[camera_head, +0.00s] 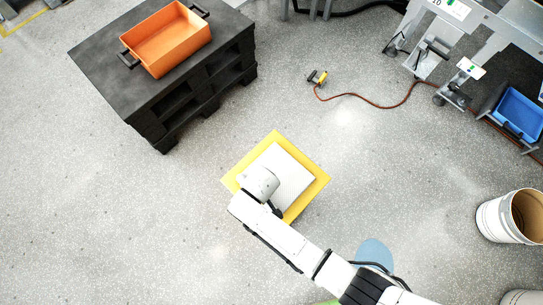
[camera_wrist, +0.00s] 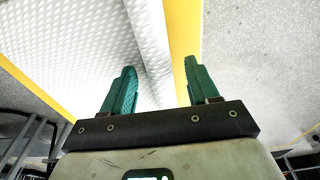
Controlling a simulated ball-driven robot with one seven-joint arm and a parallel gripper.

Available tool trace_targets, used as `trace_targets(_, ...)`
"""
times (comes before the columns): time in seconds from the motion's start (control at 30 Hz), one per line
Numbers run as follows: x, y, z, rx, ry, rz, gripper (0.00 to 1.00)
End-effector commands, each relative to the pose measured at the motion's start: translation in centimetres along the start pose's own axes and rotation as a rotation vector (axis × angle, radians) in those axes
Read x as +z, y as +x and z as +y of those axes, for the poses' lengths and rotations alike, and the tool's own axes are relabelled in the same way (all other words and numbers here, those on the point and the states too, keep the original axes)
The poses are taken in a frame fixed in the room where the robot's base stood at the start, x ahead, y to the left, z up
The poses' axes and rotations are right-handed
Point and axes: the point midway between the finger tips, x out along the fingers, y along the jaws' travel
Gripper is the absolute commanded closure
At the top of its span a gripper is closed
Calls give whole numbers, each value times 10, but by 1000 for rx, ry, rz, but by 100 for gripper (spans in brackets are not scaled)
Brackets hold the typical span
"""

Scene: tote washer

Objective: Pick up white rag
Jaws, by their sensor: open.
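The white rag (camera_head: 294,178) has a fine texture and lies on a yellow square (camera_head: 237,174) in the middle of the head view. My arm covers its lower left part. In the wrist view the rag (camera_wrist: 75,40) fills the upper left, with a smooth pale band (camera_wrist: 152,40) along its edge beside the yellow. My gripper (camera_wrist: 162,82) is open, with green fingers apart. The left finger shows over the rag side and the right finger over the yellow border. Nothing is clearly held between them; contact with the rag cannot be told. The head view hides the fingertips.
An orange tote (camera_head: 168,40) stands on a black pallet (camera_head: 95,50) at the upper left. A red-brown cable (camera_head: 375,104) lies on the floor. A blue tote (camera_head: 518,112) and a white bucket (camera_head: 497,219) are at the right. Floor left of the yellow square is clear.

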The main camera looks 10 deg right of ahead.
Motion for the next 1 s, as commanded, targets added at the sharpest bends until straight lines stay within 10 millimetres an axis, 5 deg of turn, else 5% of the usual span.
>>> trace_targets(0.27,0,3,0,0,0,1,40)
trace_targets(0.9,0,3,0,0,1,0,100)
trace_targets(1.0,0,3,0,0,0,0,100)
